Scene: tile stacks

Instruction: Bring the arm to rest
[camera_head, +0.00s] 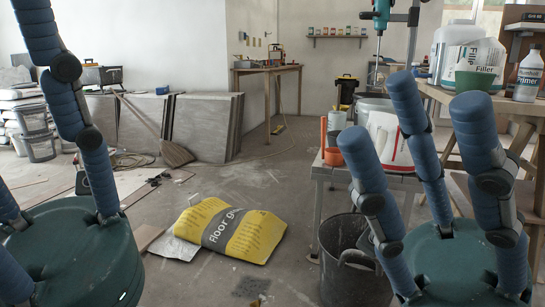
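My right gripper (412,115) shows best, at the lower right of the head view. Its blue padded fingers point upward and stand apart above a round teal palm. Nothing is held between them. My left gripper (75,110) is at the left edge, also with a teal palm. One long finger reaches up with its tip at the top edge. Its other fingers are cut off by the left edge. Its visible finger is extended and no held thing shows. Both grippers hide parts of the floor and of the things behind them.
A yellow floor-grout bag (232,231) lies on the floor between my grippers. A black bucket (343,262) stands close beside my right gripper. Stacked grey tiles (203,127) lean at the back left. A wooden table (510,100) with tubs is at the right. The central floor is mostly clear.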

